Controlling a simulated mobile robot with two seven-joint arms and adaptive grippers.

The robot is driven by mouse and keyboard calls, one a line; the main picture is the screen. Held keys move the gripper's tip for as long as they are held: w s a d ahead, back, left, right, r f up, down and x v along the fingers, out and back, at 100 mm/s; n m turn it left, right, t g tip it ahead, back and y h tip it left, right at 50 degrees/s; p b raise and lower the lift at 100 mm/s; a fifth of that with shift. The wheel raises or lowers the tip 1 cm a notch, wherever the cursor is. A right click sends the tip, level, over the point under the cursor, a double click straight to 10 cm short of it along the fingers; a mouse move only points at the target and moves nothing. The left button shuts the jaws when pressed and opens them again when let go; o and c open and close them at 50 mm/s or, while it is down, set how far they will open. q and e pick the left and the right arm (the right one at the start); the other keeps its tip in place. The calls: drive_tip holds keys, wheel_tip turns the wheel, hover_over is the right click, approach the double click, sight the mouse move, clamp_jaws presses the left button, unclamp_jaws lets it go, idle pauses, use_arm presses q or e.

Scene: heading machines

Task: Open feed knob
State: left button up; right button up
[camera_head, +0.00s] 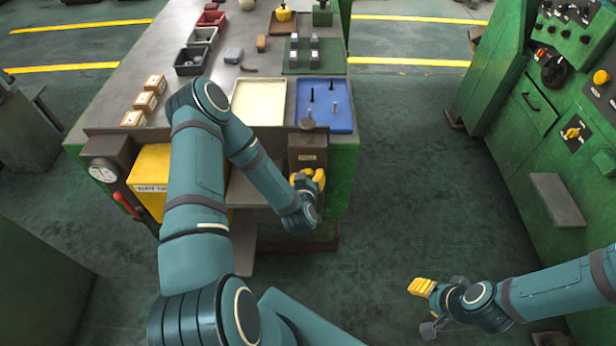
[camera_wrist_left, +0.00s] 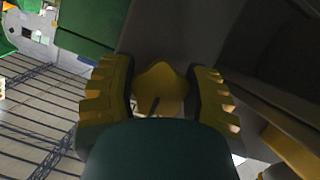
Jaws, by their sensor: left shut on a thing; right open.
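The feed knob (camera_wrist_left: 162,78) is yellow and sits between the two yellow fingers of my left gripper (camera_wrist_left: 158,100) in the left wrist view. A dark mark shows on the knob's near side. In the head view my left gripper (camera_head: 309,181) is at the front of the bench, just below a dark labelled box (camera_head: 307,157). The left gripper is shut on the knob, which its fingers and hand hide in the head view. My right gripper (camera_head: 422,288) is open and empty, over the floor at the lower right.
The bench top holds a cream tray (camera_head: 258,83), a blue tray (camera_head: 342,124) with bolts, small boxes and bins. A gauge (camera_head: 103,171) and red lever (camera_head: 126,204) are at the bench's front left. A green machine (camera_head: 530,120) stands right. The floor between is clear.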

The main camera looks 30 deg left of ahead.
use_arm(q)
drive_tip(key=m+g+y, duration=0.1)
drive_tip(key=m, duration=0.1)
drive_tip(key=shift+m+y, duration=0.3)
drive_tip(key=shift+m, duration=0.1)
drive_tip(key=m+g+y+b, duration=0.1)
drive_tip(key=m+y, duration=0.1)
drive_tip(key=m, duration=0.1)
drive_tip(key=shift+a+b, duration=0.1)
drive_tip(key=shift+b, duration=0.3)
drive_tip(key=m+y+b, duration=0.1)
drive_tip(key=m+y, duration=0.1)
drive_tip(key=m, duration=0.1)
drive_tip(key=shift+a, duration=0.1)
drive_tip(key=m+y+b, duration=0.1)
drive_tip(key=m, duration=0.1)
drive_tip(key=m+y, duration=0.1)
drive_tip(key=m, duration=0.1)
drive_tip(key=shift+s+a+r+b, duration=0.1)
drive_tip(key=shift+s+r+b, duration=0.05)
drive_tip(key=shift+b, duration=0.2)
drive_tip(key=o, duration=1.2)
